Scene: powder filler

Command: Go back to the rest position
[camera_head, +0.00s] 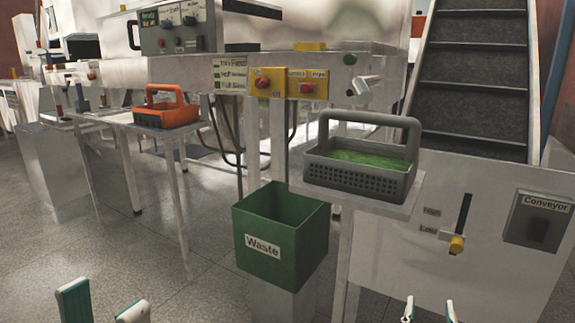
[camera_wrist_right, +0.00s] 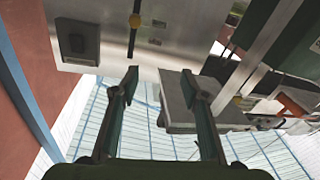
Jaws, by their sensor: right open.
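My left gripper (camera_head: 104,304) shows at the bottom left of the head view, its two teal-and-white fingertips apart with nothing between them. My right gripper (camera_head: 430,312) shows at the bottom right, below the conveyor panel; only its fingertips are in view. In the right wrist view, the right gripper (camera_wrist_right: 161,88) has its two dark fingers spread apart and empty. Both grippers are clear of the baskets and the bin in the head view. The rest of both arms is out of the head view.
A grey basket (camera_head: 365,181) with green contents stands on a shelf. An open green Waste bin (camera_head: 264,251) stands left of it. An orange basket (camera_head: 167,114) sits on a table further back. A conveyor panel (camera_head: 486,232) with a yellow-knobbed lever (camera_head: 457,244) is at right. Floor shows at left.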

